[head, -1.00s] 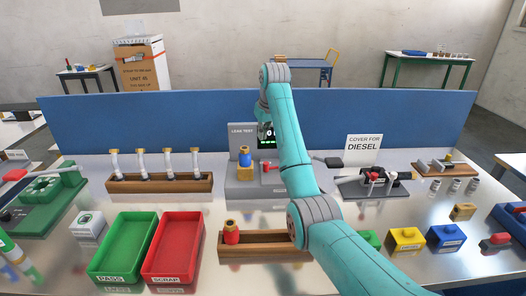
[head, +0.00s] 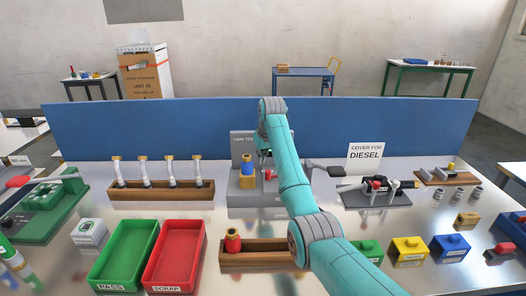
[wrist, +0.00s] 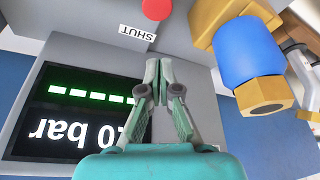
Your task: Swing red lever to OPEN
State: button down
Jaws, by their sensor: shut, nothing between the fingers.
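The red lever shows as a round red knob (wrist: 156,8) at the top edge of the wrist view, beside a SHUT label (wrist: 137,33). In the head view the lever (head: 268,174) is a small red spot on the grey leak test stand (head: 240,145), partly behind my arm. No OPEN label shows. My gripper (wrist: 158,65) is shut and empty, its tips pointing toward the stand below the knob and apart from it in the picture. A display (wrist: 75,112) reads upside down, apparently 10 bar, with green bars; the fingers cover part of it.
A blue and brass fitting (wrist: 250,55) sits close to the right of the gripper; it also shows in the head view (head: 247,172). A rack (head: 150,193) of several hoses stands left. A valve block (head: 375,190) stands right. A blue panel (head: 400,125) closes the back.

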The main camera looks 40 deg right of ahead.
jog(key=shift+w+f, duration=0.1)
jog(key=shift+f, duration=0.6)
jog(key=shift+s+a, duration=0.15)
jog(key=shift+s, duration=0.8)
jog(key=shift+s+a, duration=0.1)
jog(key=shift+s, duration=0.8)
jog(key=shift+r, duration=0.1)
